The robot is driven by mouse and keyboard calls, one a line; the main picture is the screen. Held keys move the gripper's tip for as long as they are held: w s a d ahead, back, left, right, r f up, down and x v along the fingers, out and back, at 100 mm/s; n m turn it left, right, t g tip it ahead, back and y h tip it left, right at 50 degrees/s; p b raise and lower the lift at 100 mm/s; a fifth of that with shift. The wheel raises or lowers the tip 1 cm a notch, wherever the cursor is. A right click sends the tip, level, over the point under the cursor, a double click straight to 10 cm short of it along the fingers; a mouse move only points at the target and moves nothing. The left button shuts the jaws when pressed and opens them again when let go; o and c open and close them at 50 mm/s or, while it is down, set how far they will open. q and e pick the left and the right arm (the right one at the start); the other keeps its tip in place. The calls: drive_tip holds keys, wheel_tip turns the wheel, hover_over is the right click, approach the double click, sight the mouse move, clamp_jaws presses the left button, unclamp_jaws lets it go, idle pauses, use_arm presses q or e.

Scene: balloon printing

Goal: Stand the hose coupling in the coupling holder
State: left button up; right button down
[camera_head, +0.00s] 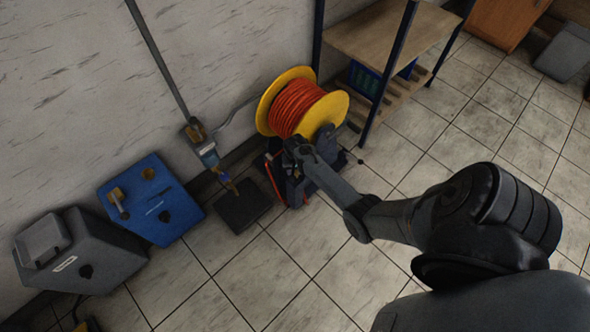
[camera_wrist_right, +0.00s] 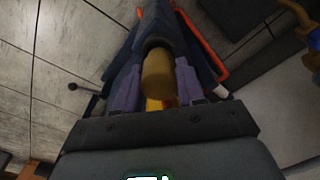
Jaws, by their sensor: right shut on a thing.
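The hose coupling (camera_wrist_right: 158,75) looks like a brass-coloured, rounded cylinder between the fingers of my right gripper in the right wrist view. My right gripper (camera_wrist_right: 157,88) is shut on it. A dark, sleeve-like part (camera_wrist_right: 160,30) adjoins the coupling's far end; I cannot tell whether it is the coupling holder or whether the coupling is inside it. In the head view my right gripper (camera_head: 294,150) is low at the front of the hose reel's stand, and the coupling is hidden there. My left gripper is not in view.
A yellow reel (camera_head: 275,95) of orange hose stands by the wall. A shelf rack (camera_head: 375,35) is to its right. A blue unit (camera_head: 150,200), a grey box (camera_head: 75,250) and a dark floor plate (camera_head: 243,205) are to the left. The tiled floor in front is clear.

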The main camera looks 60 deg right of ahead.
drive_tip(key=shift+f+b, duration=0.6)
drive_tip(key=shift+f, duration=0.55)
idle(1.5)
drive_tip(key=c, duration=0.6)
unclamp_jaws()
